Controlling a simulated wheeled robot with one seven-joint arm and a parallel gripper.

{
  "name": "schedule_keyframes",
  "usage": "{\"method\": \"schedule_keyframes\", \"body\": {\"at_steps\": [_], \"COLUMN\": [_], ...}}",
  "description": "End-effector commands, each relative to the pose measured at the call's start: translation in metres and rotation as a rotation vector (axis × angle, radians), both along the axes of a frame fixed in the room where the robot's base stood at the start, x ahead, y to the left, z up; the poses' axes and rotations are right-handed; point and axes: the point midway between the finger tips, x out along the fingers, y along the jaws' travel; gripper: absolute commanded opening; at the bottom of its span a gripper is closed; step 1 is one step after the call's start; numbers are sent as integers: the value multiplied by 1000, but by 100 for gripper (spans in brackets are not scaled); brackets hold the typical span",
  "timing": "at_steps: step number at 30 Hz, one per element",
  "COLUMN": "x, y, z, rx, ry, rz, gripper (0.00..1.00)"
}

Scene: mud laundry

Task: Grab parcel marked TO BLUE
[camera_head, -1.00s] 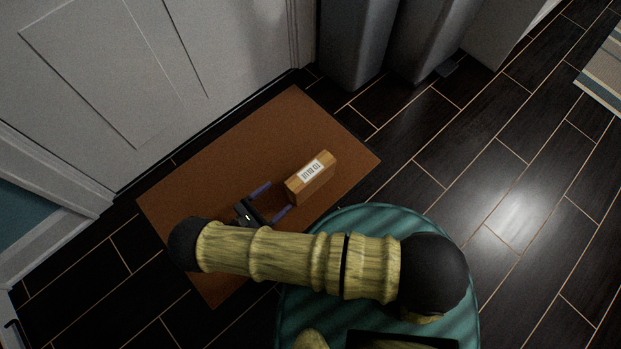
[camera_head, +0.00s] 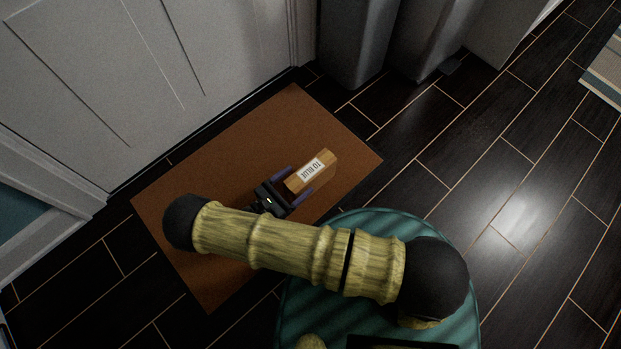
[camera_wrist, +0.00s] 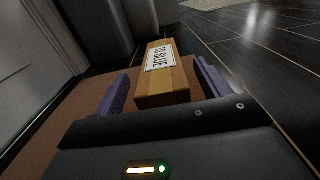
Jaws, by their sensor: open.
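The parcel (camera_head: 317,168) is a small brown box with a white label reading TO BLUE. It lies on the brown doormat (camera_head: 225,160). My gripper (camera_head: 294,183) is open, with its purple fingers on either side of the parcel's near end. In the wrist view the parcel (camera_wrist: 163,88) sits between the fingers of my gripper (camera_wrist: 160,88), with a visible gap at the left finger and a smaller one at the right. The near end of the parcel is close to the palm.
A white panelled door (camera_head: 120,80) stands along the mat's upper left side. Grey bins or columns (camera_head: 352,40) stand behind the mat. Dark plank floor (camera_head: 470,160) is clear to the right. A striped rug (camera_head: 606,68) lies at the far right.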

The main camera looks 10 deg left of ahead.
Motion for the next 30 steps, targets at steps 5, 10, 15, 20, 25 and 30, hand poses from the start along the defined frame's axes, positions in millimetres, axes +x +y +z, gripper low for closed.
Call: {"method": "schedule_keyframes", "body": {"at_steps": [5,10,15,20,25,30], "x": [17,24,24,24,24,24], "y": [-16,-21,-21,-22,-22,-22], "z": [-6,-2,-2,-2,-2,-2], "rx": [1,3,3,2,2,2], "ry": [-1,-1,-1,-1,-1,-1], "rz": [-2,1,0,-3,-3,-2], "gripper": [75,75,75,75,70,36]}}
